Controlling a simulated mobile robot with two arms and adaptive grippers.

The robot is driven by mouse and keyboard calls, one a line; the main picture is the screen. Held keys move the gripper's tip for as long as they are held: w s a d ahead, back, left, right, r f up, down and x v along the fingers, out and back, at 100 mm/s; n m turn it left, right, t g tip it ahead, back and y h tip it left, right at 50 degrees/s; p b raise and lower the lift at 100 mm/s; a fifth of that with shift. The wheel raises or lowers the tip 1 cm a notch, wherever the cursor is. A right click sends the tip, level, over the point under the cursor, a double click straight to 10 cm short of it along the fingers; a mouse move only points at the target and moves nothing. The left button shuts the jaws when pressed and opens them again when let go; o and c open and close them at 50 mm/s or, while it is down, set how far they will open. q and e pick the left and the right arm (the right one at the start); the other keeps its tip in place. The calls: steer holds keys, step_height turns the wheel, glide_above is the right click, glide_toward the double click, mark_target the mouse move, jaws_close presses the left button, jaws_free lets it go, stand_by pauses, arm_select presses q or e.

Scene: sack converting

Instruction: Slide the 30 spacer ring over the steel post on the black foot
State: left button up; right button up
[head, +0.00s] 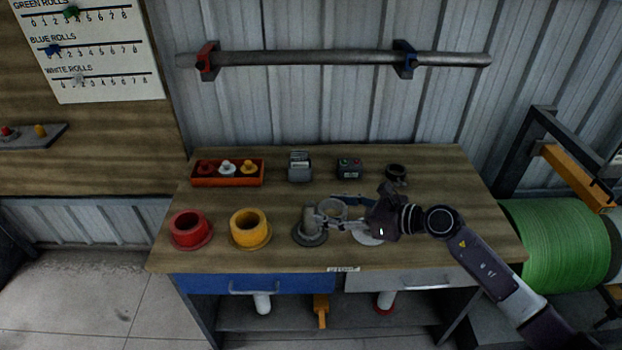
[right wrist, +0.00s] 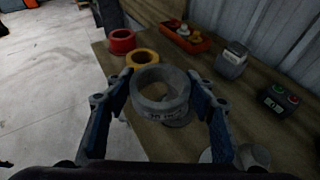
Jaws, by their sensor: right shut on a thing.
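My right gripper (head: 334,216) is shut on a grey spacer ring (head: 332,207), held above the worktable. In the right wrist view the ring (right wrist: 160,92) sits level between the two blue fingers (right wrist: 162,103), with a small label on its near side that seems to start with 30. The steel post (head: 309,219) stands upright on the round black foot (head: 310,238), just left of the ring in the head view. The foot partly shows below the ring in the right wrist view (right wrist: 180,121). The ring does not appear to be around the post. My left gripper is out of view.
A pale disc (head: 368,239) lies under my right arm. Behind are an orange tray (head: 226,181), a grey box (head: 300,168), a button box (head: 349,168) and a dark round piece (head: 396,173).

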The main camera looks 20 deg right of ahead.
steer(key=r, duration=0.2)
glide_above(311, 215)
steer(key=w+d, duration=0.1)
steer(key=shift+w+f, duration=0.1)
steer(key=shift+w+a, duration=0.25)
steer(key=shift+w, duration=0.35)
steer(key=shift+r, duration=0.2)
steer(key=shift+h+p, duration=0.3)
steer(key=shift+p, duration=0.2)
steer(key=shift+f+b, duration=2.25)
steer(key=shift+f, duration=0.15)
steer(key=shift+f+b, duration=3.75)
steer(key=shift+f, duration=0.6)
